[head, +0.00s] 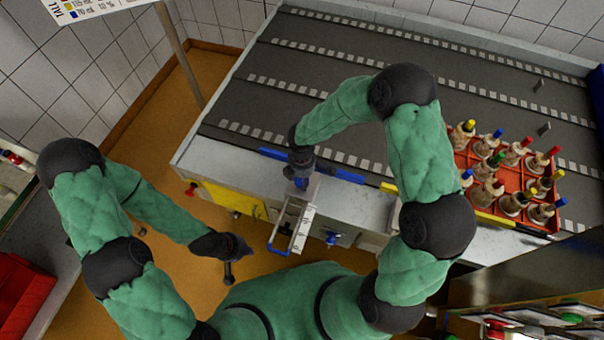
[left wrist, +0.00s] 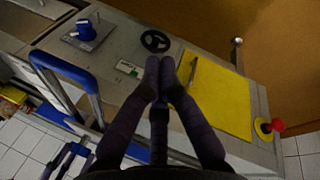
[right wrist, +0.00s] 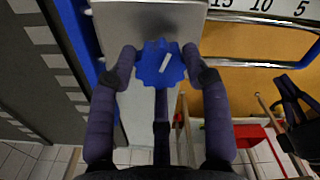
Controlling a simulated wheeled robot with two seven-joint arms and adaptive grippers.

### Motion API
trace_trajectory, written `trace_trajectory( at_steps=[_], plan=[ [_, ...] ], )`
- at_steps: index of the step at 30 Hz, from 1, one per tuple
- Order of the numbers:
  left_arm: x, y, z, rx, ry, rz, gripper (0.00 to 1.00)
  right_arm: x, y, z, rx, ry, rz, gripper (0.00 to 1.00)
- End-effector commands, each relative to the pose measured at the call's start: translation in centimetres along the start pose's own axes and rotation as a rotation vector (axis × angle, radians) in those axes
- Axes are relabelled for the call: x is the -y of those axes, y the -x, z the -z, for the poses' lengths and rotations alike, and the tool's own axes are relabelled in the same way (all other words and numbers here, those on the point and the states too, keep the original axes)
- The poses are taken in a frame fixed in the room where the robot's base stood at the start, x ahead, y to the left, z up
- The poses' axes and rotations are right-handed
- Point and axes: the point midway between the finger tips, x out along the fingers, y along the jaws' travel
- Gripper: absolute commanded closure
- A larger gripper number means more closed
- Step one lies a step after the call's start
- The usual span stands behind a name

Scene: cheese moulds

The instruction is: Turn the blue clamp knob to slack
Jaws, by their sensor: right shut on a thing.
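In the head view the right gripper (head: 301,170) is over the table's front edge and hides most of the knob. My left gripper (head: 240,250) is low in front of the table, away from the knob. In the left wrist view its fingertips (left wrist: 159,66) are together and empty.
A numbered scale plate (head: 304,226) and a blue-ended rail (head: 281,246) jut out from the table front. A second blue handle (left wrist: 85,30), a black handwheel (left wrist: 155,41) and a red button (left wrist: 277,125) are on that front. An orange crate (head: 479,158) of bottles stands at right.

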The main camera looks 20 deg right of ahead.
Motion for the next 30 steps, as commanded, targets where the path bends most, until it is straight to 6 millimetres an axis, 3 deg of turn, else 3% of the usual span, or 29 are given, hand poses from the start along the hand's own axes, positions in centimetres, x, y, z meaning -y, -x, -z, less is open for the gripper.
trace_trajectory(
  at_steps=[15,30],
  plan=[
    [-0.9,2.5,-0.1,0.000,0.000,0.000,1.00,-0.1,0.2,0.2,-0.004,0.315,-0.006,0.84],
    [-1.0,2.7,-0.1,0.000,0.000,0.000,1.00,0.0,0.0,0.2,-0.003,0.365,-0.004,0.84]
  ],
)
